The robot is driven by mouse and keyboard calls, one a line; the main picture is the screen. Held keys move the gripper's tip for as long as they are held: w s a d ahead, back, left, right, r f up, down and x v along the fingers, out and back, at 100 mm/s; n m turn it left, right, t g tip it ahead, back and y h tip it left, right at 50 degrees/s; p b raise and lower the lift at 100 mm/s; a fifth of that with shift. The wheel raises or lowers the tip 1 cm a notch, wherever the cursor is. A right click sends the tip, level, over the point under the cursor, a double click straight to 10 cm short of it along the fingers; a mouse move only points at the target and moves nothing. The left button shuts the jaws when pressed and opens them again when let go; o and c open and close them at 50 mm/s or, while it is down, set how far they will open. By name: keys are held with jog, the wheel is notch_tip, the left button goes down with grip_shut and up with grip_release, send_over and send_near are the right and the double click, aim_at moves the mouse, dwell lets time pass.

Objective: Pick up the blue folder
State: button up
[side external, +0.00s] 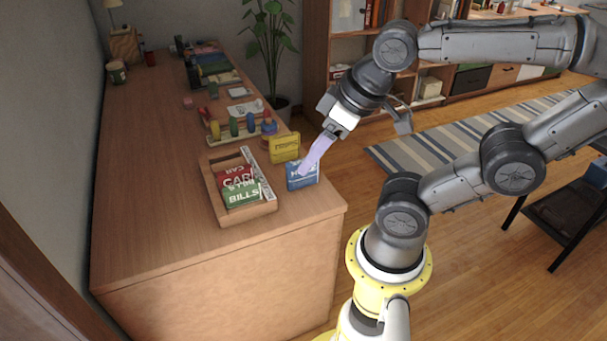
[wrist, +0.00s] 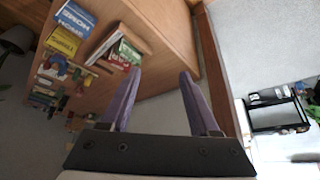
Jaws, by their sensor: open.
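The blue folder (side external: 302,180) stands upright near the right edge of the wooden desk, to the right of the wooden tray. It also shows in the wrist view (wrist: 76,19) at the upper left, with white lettering. My gripper (side external: 304,173) has pale purple fingers. In the side view they overlap the upper part of the folder. In the wrist view my gripper (wrist: 160,73) is open, with nothing between its fingertips, and the folder lies well to the left of them. I cannot tell the exact gap to the folder.
A yellow folder (side external: 285,148) stands just behind the blue one. The wooden tray (side external: 246,214) holds a red folder (side external: 236,177) and a green folder (side external: 242,195). Colored pegs (side external: 234,127) stand farther back. The desk's front left surface (side external: 150,240) is clear.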

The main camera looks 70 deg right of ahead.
jog(key=w+d+r+n, duration=0.3)
jog(key=w+d+n, duration=0.1)
jog(key=w+n, duration=0.5)
jog(key=w+d+f+n+g+h, duration=0.1)
jog(key=w+d+f, duration=0.2)
jog(key=d, duration=0.2)
jog(key=w+d+f+n+g, duration=0.1)
jog(key=w+d+f, duration=0.1)
jog(key=w+d, duration=0.25)
jog(key=s+d+f+g, duration=0.1)
jog(key=d+f, duration=0.3)
jog(key=s+d+f+m+g, duration=0.1)
jog(key=s+d+f, duration=0.1)
jog(key=d+f, duration=0.3)
jog(key=s+d+f+m+g+y, duration=0.1)
jog(key=d+f, duration=0.3)
jog(key=f, duration=0.1)
jog(key=shift+s+d+g, duration=0.25)
jog(key=shift+d+g, duration=0.05)
notch_tip(320, 180, down, 8)
jog(key=shift+f, duration=0.1)
jog(key=shift+a+f, duration=0.2)
jog(key=shift+f, duration=2.45)
